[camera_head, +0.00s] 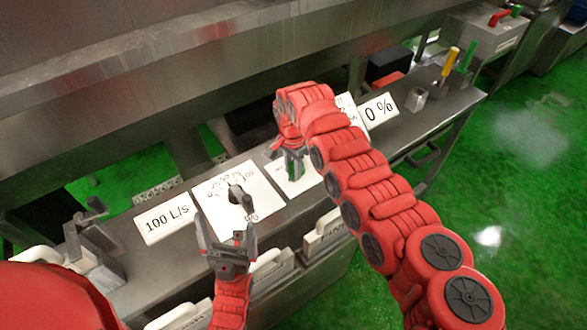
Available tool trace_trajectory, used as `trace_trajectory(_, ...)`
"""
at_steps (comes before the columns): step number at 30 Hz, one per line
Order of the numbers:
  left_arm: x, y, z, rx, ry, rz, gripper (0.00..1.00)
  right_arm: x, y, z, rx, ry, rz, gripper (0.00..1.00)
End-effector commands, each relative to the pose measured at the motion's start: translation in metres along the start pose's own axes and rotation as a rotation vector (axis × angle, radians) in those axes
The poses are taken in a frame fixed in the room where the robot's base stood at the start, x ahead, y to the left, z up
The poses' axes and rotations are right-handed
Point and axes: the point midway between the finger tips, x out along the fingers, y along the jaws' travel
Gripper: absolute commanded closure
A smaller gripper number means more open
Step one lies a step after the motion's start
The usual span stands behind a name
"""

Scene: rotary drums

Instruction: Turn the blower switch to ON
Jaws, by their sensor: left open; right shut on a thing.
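My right gripper (292,168) reaches down over a white panel plate (301,181) in the middle of the metal console. It is shut on a small switch there. My red arm and the jaws hide most of the switch, so I cannot read its position or label. My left gripper (227,234) is open and empty, at the front edge of a white dial plate (217,190). A dark knob (237,196) stands on this plate, with a number scale around it. The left jaws are just in front of the knob.
A "100 L/S" sign (168,218) stands left of the dial plate and a "0 %" sign (378,110) farther right. Grey lever blocks (98,258) sit at the left end. Yellow (449,62) and green (467,57) handles stand at the right end. Green floor (520,200) is clear at right.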

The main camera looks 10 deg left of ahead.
Motion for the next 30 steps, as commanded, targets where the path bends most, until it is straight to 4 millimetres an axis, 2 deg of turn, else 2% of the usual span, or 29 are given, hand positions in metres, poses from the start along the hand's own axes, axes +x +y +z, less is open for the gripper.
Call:
trace_trajectory(5, 0.0, 0.0, 0.0, 0.0, 0.0, 0.0, 0.0, -0.001, 0.0, -0.001, 0.002, 0.001, -0.002, 1.0)
trace_trajectory(6, 0.0, 0.0, 0.0, 0.0, 0.0, 0.0, 0.0, -0.001, 0.0, -0.001, 0.002, 0.001, -0.002, 0.61)
trace_trajectory(10, 0.0, 0.0, 0.0, 0.0, 0.0, 0.0, 0.0, -0.001, 0.0, 0.0, 0.001, 0.001, -0.002, 0.38)
trace_trajectory(19, 0.0, 0.0, 0.0, 0.0, 0.0, 0.0, 0.0, -0.001, 0.0, 0.0, 0.0, 0.0, -0.001, 0.37)
trace_trajectory(23, -0.004, 0.0, 0.001, 0.0, 0.0, 0.0, 0.0, -0.009, -0.001, -0.001, 0.0, 0.001, -0.003, 0.37)
trace_trajectory(26, -0.009, 0.001, 0.002, 0.0, 0.0, 0.0, 0.0, -0.026, -0.002, -0.001, 0.0, 0.002, -0.007, 0.37)
trace_trajectory(30, -0.02, 0.001, 0.003, 0.0, 0.0, 0.0, 0.0, -0.062, -0.002, -0.001, -0.001, 0.006, -0.009, 0.37)
